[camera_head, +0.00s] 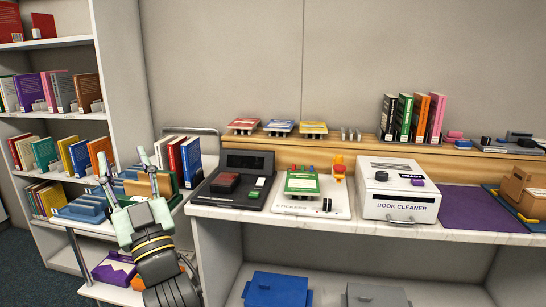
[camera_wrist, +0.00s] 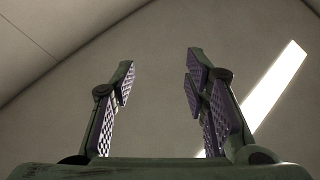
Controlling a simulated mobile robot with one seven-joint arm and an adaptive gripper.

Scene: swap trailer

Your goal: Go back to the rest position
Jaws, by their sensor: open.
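My gripper (camera_head: 126,178) is raised at the left of the head view, in front of a cart with books and trays. Its fingers point up and are spread apart, with nothing between them. In the wrist view my gripper (camera_wrist: 158,85) shows two green fingers with purple ridged pads, open and empty. Behind them are only a plain wall or ceiling and a bright light strip (camera_wrist: 275,85).
A bookshelf (camera_head: 110,85) stands at the left. A counter (camera_head: 470,232) runs right, bearing a black device (camera_head: 232,180), a sticker station (camera_head: 312,195), a white book cleaner (camera_head: 400,188) and a cardboard box (camera_head: 526,190). Upright books (camera_head: 191,160) stand on the cart beside my gripper.

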